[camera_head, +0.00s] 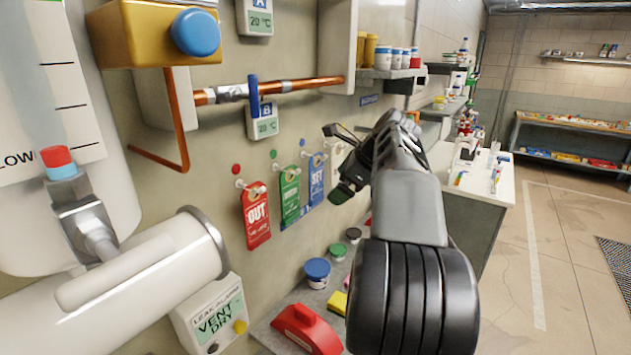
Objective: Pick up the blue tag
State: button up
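The blue tag (316,180), lettered "SET", hangs on a wall peg under a blue dot. It is in a row with the red "OUT" tag (256,216) and the green tag (290,195) to its left, and a pale tag (336,158) to its right, partly hidden by my gripper. My gripper (331,163) is just right of the blue tag, its dark fingers spread apart with nothing seen between them. It looks apart from the blue tag, though the depth gap is hard to judge.
A copper pipe (308,85) runs above the tags. A white tank (150,265) bulges out at left. The floor at right is open.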

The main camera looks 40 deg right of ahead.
aim_at(317, 192)
notch_tip(317, 192, up, 4)
jog(key=d+m+t, duration=0.1)
jog(key=d+m, duration=0.1)
jog(key=m, duration=0.2)
jog(key=shift+m+y, duration=0.3)
jog(key=shift+y, duration=0.1)
jog(key=x, duration=0.7)
jog(key=shift+w+p, duration=0.25)
jog(key=shift+p, duration=0.1)
jog(key=shift+s+f+p+x, duration=0.15)
jog(key=shift+p+x, duration=0.2)
jog(key=shift+x, duration=1.25)
jog(key=shift+s+f+p+x, duration=0.15)
jog(key=shift+p+x, duration=0.2)
jog(key=shift+x, duration=1.25)
jog(key=shift+c, duration=0.3)
jog(key=c, duration=0.9)
